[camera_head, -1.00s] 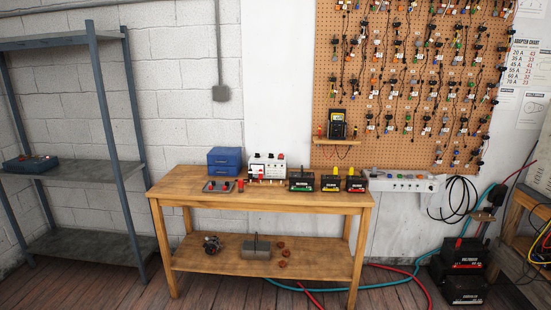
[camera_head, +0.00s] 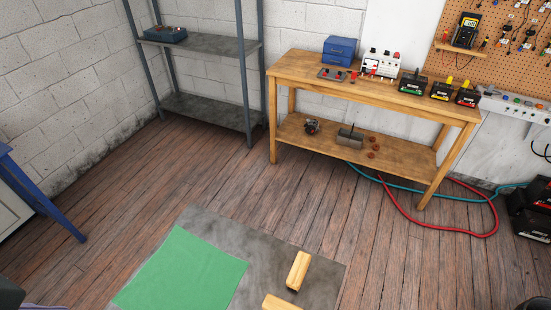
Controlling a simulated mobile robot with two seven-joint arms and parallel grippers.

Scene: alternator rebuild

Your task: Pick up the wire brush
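I cannot make out a wire brush for certain. A light wooden block (camera_head: 299,270) with a dark edge at its lower end stands at the right of a grey surface at the bottom. A second wooden piece (camera_head: 281,302) is cut off by the bottom edge. Whether either one is the brush, I cannot tell. Neither of my grippers shows; only dark shapes, perhaps parts of my arms, touch the bottom left and bottom right corners.
A green mat (camera_head: 185,272) lies on the grey surface (camera_head: 318,274). A wooden workbench (camera_head: 345,82) with batteries and boxes stands behind, left of it a metal shelf (camera_head: 212,46). Hoses (camera_head: 418,223) cross the floor at right. Open plank floor (camera_head: 170,170) lies between.

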